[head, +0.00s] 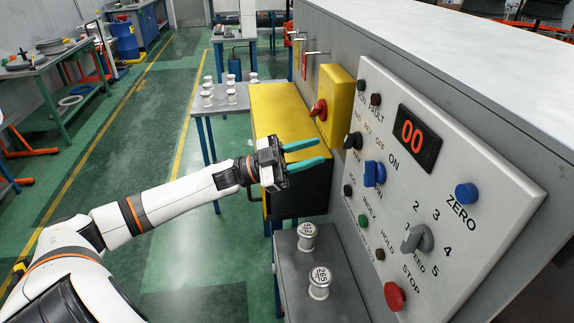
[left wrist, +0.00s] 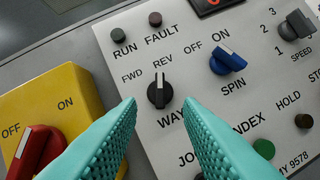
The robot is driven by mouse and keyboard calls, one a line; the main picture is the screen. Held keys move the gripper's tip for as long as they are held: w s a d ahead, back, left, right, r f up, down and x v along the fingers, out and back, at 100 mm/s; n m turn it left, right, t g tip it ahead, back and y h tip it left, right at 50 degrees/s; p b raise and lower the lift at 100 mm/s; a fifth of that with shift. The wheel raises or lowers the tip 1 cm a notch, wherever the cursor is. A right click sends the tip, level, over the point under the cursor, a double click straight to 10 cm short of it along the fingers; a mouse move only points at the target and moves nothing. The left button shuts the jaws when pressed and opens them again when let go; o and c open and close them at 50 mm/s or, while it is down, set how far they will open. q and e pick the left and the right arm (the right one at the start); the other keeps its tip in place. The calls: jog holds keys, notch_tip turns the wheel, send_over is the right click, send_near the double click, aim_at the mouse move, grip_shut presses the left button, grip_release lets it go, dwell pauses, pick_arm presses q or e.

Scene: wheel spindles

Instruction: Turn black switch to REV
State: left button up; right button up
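The black switch (left wrist: 160,92) is a small knob on the grey-white control panel (head: 470,190). In the left wrist view its pale mark points up, toward the REV label (left wrist: 162,57) rather than the FWD label (left wrist: 132,75). WAY is printed below it. The switch also shows in the head view (head: 353,141). My left gripper (head: 323,152) has its teal fingers spread with nothing between them, pointing at the panel. In the left wrist view the fingertips (left wrist: 159,103) lie on either side of the switch; contact is not visible. My right gripper is out of view.
The blue SPIN switch (left wrist: 228,60) sits right of the black one. A yellow box with a red switch (left wrist: 35,150) lies left. A red STOP button (head: 394,296) is low on the panel. Two spindles (head: 319,283) stand on a grey ledge below my gripper.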

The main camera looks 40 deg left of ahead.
pick_arm(q)
jog(key=shift+b+v, duration=0.55)
jog(key=shift+v, duration=2.35)
